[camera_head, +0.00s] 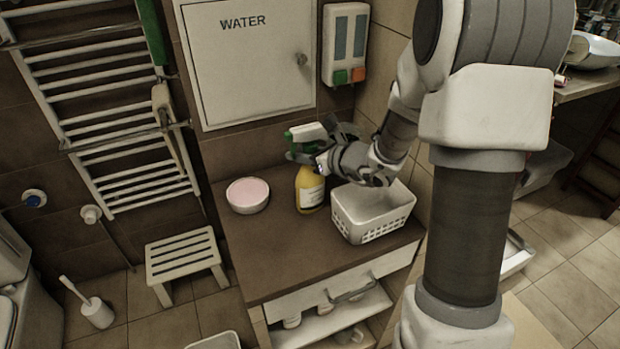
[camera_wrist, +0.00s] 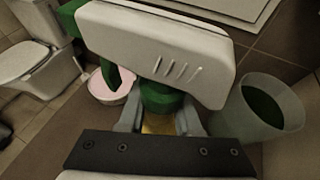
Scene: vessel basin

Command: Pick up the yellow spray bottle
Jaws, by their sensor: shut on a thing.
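The yellow spray bottle (camera_head: 310,190) has a green and white spray head and a pale label. It is upright on the brown cabinet top (camera_head: 270,250), between the pink-filled bowl and the white basket. My gripper (camera_head: 306,158) is shut on the bottle at its neck, just under the spray head. In the wrist view the white and green spray head (camera_wrist: 160,55) fills the top middle, and my fingers (camera_wrist: 160,122) lie on both sides of the green collar. Most of the yellow body is hidden there. I cannot tell whether the bottle's base touches the top.
A white basket (camera_head: 372,222) stands close on the right, under my wrist. A white bowl with pink contents (camera_head: 248,195) stands on the left. Behind are the wall, the WATER panel (camera_head: 250,60) and a dispenser (camera_head: 345,45). The front left of the top is clear.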

